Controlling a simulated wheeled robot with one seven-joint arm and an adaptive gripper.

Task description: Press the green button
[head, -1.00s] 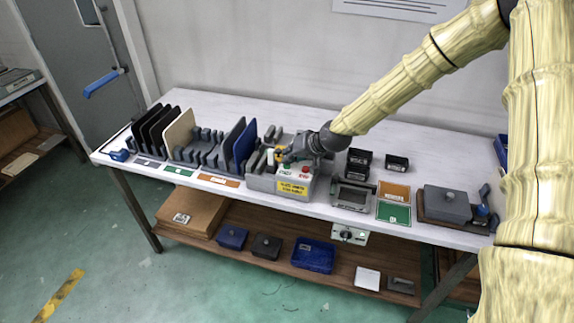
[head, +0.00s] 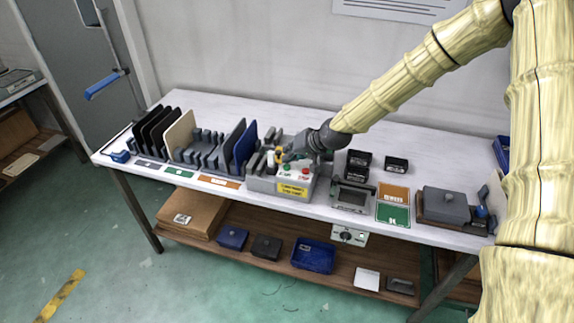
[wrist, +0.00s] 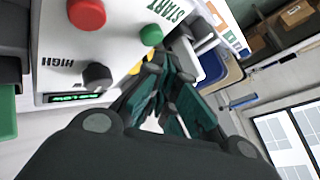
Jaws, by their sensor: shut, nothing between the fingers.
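The green button (wrist: 151,35) is a round cap on the white face of a control box, beside the word START in the wrist view. A red button (wrist: 86,14) and a black knob (wrist: 97,77) sit on the same face. In the head view the control box (head: 263,184) stands near the table's front middle, with a yellow label on its front. My gripper (head: 287,157) is over the box, fingers shut and empty. In the wrist view its fingertips (wrist: 156,64) appear close to the green button; I cannot tell whether they touch it.
A rack with upright panels (head: 181,132) stands left of the box, with a blue panel (head: 245,146) close beside my gripper. Right of the box are a grey fixture (head: 352,197), black bins (head: 358,158) and a grey block (head: 446,203). The table's back strip (head: 240,106) is clear.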

